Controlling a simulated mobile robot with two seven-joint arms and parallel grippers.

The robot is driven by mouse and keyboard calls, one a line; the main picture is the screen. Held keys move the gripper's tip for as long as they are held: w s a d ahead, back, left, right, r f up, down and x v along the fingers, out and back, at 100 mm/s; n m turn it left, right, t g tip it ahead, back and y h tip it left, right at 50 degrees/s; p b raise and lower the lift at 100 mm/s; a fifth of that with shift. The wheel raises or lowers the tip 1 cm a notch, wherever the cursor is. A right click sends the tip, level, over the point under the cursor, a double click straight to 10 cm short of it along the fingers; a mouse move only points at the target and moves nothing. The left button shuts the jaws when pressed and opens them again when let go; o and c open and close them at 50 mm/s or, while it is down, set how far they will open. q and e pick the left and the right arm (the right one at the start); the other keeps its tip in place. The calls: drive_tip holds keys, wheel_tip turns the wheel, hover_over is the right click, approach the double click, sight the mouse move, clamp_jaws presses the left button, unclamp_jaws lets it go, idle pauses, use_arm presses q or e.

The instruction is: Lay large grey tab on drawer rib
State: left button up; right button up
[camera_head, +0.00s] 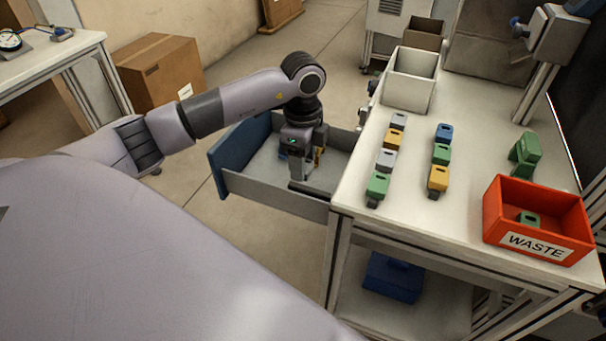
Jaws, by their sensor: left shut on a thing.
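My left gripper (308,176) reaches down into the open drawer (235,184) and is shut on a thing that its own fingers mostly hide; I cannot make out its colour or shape. A dark bar (311,190) shows just below the gripper, close to the drawer's near wall; I cannot tell whether it is the rib or part of the held thing, or whether the two touch. Two grey tabs, one farther (398,119) and one nearer (386,160), sit in the left row on the table. My right gripper is not in view.
The white table (465,222) bears yellow (438,177), green (377,185) and blue (444,132) tabs in two rows. A red waste bin (493,215) holds a green piece. A larger green piece (525,150) and a pale open box (410,82) stand farther back.

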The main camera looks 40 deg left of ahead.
sight(303, 187)
use_arm(q)
drive_tip(key=shift+f, duration=2.25)
drive_tip(key=shift+f, duration=0.2)
drive_tip(key=o, duration=1)
drive_tip(key=shift+r, duration=0.1)
wheel_tip(303, 187, up, 12)
drive_tip(key=shift+r, duration=0.15)
